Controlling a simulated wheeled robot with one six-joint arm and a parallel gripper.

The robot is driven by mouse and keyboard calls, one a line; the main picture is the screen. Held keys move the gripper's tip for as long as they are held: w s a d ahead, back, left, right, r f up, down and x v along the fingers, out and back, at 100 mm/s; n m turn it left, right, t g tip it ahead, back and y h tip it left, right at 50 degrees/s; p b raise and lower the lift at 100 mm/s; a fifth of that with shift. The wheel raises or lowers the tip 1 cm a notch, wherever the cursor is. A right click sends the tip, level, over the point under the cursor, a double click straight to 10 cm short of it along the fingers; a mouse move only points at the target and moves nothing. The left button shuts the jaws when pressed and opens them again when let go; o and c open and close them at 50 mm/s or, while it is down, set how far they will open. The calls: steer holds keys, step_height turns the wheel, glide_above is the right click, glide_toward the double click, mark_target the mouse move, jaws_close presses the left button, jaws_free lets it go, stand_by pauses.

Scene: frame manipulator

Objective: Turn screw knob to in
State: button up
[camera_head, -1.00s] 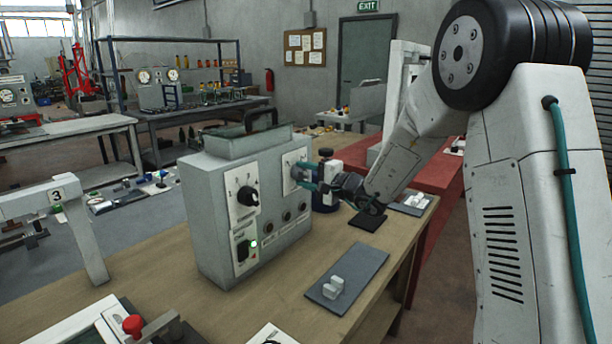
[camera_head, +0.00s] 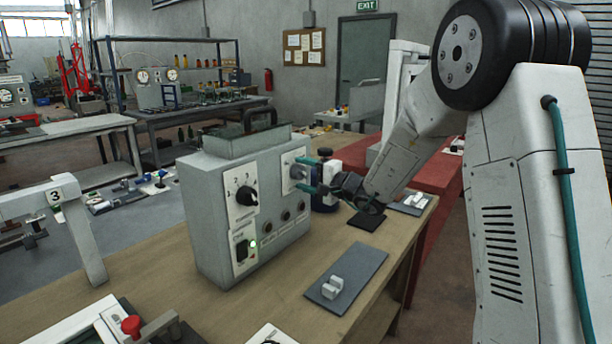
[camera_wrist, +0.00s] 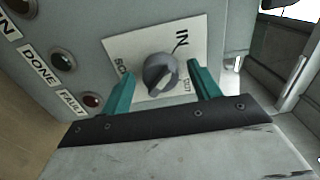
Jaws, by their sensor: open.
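The screw knob (camera_wrist: 161,74) is a round grey knob on a white plate (camera_wrist: 190,48) on the front of a grey control box (camera_head: 205,222). The plate carries the word IN and other labels, partly hidden. The knob's ridge slants across its face in the wrist view. My gripper (camera_wrist: 162,84) has two teal fingers, open, one on each side of the knob, with gaps visible between fingers and knob. In the head view my gripper (camera_head: 307,177) is at the plate, and its fingers partly hide the knob.
A black selector knob (camera_head: 246,196) and a switch with a green light (camera_head: 253,243) are on the same box. DONE (camera_wrist: 62,60) and FAULT (camera_wrist: 91,101) lamps sit left of the plate. A grey mat (camera_head: 347,278) with a white part lies in front on the wooden bench.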

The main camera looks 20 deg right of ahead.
steer(key=v, duration=0.7)
steer(key=shift+s+d, duration=0.25)
steer(key=shift+s, duration=0.05)
steer(key=s+a+f+n+g, duration=0.1)
steer(key=s+a+n+g, duration=0.2)
steer(key=s, duration=0.5)
steer(key=s+a+f+n+g, duration=0.1)
steer(key=s+a+g, duration=0.2)
steer(key=s+g, duration=0.35)
steer(key=s+a+f+n+g, duration=0.1)
steer(key=s+a+g, duration=0.3)
steer(key=s, duration=0.4)
steer(key=s+d+r+n+h, duration=0.1)
steer(key=s+d+h, duration=0.3)
steer(key=s, duration=0.6)
steer(key=s+d+r+n+h, duration=0.2)
steer(key=s+d+n+h, duration=0.2)
steer(key=s, duration=0.5)
steer(key=shift+s+d+r+n+h, duration=0.2)
steer(key=shift+s+d+n+h, duration=0.25)
steer(key=shift+h, duration=0.85)
